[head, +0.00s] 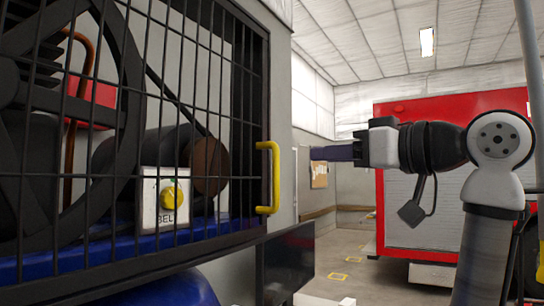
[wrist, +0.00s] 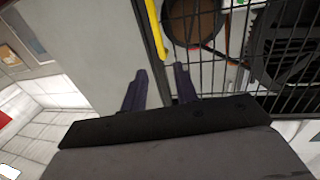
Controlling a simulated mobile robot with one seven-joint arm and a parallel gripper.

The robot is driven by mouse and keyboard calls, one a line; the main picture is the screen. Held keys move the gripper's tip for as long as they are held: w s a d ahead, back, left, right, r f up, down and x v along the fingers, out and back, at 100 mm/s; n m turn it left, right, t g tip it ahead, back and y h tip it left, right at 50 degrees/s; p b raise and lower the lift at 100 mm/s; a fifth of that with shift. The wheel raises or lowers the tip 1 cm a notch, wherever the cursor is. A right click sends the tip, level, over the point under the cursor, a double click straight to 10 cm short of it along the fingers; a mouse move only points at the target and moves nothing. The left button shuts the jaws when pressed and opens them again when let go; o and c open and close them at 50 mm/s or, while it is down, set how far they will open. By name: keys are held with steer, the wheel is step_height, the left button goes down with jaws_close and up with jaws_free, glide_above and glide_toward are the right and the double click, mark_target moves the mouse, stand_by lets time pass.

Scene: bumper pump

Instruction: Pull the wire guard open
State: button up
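The black wire guard (head: 222,110) stands over the front of the pump machinery and looks closed. Its yellow handle (head: 274,178) is an upright bar on the guard's right edge. The guard (wrist: 205,80) and the yellow handle (wrist: 155,28) also show in the wrist view. My gripper (head: 314,153) is to the right of the handle, near its upper part, and apart from it. In the wrist view my gripper (wrist: 161,70) has its two dark fingers spread with nothing between them. The handle lies ahead of the gap between the fingertips.
Behind the guard are a large black wheel, a brown pulley (head: 209,166) and a yellow knob (head: 171,196) on a white plate. A dark box (head: 288,262) stands below the handle. A red-framed shutter unit (head: 420,200) stands behind my arm. Floor between them is open.

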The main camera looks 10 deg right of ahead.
steer(key=p+x, duration=0.3)
steer(key=x, duration=0.9)
steer(key=shift+p, duration=0.4)
jaws_close()
